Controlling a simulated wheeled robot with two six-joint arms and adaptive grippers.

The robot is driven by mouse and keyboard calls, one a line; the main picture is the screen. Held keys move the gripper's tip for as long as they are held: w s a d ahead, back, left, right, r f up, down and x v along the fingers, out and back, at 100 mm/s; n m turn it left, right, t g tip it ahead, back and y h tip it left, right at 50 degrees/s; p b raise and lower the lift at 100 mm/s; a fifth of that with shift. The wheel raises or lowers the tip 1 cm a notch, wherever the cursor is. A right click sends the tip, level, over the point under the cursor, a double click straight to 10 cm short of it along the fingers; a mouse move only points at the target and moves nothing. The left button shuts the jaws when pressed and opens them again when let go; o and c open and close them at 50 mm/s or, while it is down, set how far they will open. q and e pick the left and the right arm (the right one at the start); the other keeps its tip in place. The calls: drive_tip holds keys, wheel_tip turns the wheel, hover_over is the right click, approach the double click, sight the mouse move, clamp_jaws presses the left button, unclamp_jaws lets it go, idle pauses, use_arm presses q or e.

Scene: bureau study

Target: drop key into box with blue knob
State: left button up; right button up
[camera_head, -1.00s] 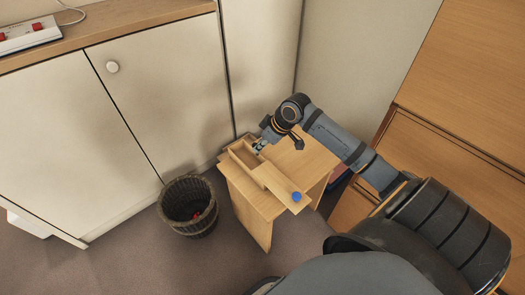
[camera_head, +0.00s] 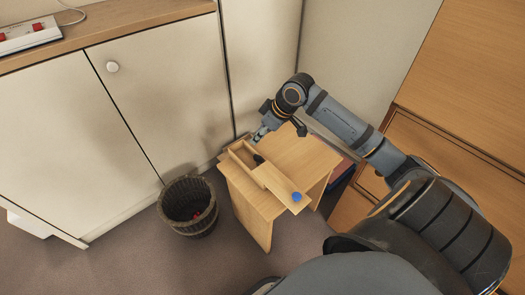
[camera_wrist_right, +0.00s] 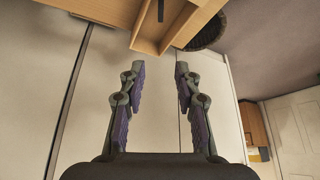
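The wooden box (camera_head: 246,167) stands on a small wooden table. Its lid (camera_head: 281,186), with the blue knob (camera_head: 297,196), is slid out toward the near right, so the far-left part is open. A small dark item, apparently the key (camera_head: 258,159), shows inside the opening. In the right wrist view the dark, narrow key (camera_wrist_right: 160,10) lies within the box (camera_wrist_right: 146,38) at the top. My right gripper (camera_head: 261,134) is just beyond the box's far end. In the wrist view its fingers (camera_wrist_right: 160,72) are apart with nothing between them. My left gripper is not in view.
A dark wicker basket (camera_head: 188,222) stands on the floor left of the small table (camera_head: 300,160). White cabinets (camera_head: 150,100) rise behind. A wooden drawer unit (camera_head: 440,150) is at the right. The near-left floor is clear.

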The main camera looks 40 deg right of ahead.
wheel_tip(320, 180, up, 4)
drive_tip(key=shift+r, duration=0.25)
idle(0.5)
